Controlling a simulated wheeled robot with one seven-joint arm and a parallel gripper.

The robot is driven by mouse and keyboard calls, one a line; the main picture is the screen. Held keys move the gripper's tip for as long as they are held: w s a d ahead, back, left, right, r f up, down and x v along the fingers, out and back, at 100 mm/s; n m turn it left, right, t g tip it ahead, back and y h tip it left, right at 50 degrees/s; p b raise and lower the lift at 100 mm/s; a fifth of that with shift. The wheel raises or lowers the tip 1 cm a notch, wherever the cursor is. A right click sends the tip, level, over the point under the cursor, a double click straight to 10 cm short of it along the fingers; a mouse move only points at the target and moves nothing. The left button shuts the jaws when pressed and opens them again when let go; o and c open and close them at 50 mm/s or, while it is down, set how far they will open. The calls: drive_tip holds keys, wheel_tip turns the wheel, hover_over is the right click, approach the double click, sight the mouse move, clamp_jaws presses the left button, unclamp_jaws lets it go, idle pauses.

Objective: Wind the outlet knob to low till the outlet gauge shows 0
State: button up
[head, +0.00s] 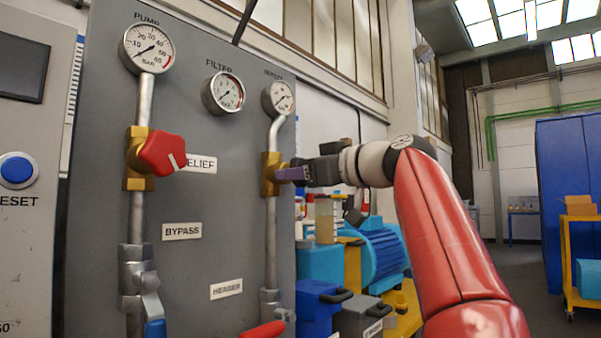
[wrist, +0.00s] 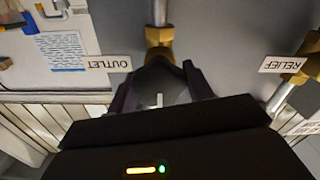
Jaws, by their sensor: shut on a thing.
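The outlet gauge (head: 279,98) is a small round dial at the panel's right edge in the head view; its needle is too small to read surely. Below it, a brass valve body (head: 269,174) sits on the grey pipe. My gripper (head: 290,174), with purple fingers, reaches it from the right. In the wrist view the gripper's fingers (wrist: 160,82) are shut on the dark outlet knob (wrist: 158,88), one on each side. A pale mark shows on the knob. The OUTLET label (wrist: 109,64) is to its left there. In the head view the knob is hidden behind the fingers.
The red relief knob (head: 162,153) stands out left of my gripper. The pump gauge (head: 147,48) and filter gauge (head: 223,93) are higher on the panel. A red lever (head: 263,330) is below. A blue motor (head: 376,252) and containers stand beyond the panel's right edge.

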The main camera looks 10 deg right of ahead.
drive_tip(key=o, duration=1)
drive_tip(key=b+v, duration=0.1)
drive_tip(key=v, duration=0.6)
drive_tip(key=shift+s+d+b, duration=0.25)
drive_tip(key=shift+s+b, duration=0.05)
drive_tip(key=shift+b, duration=0.05)
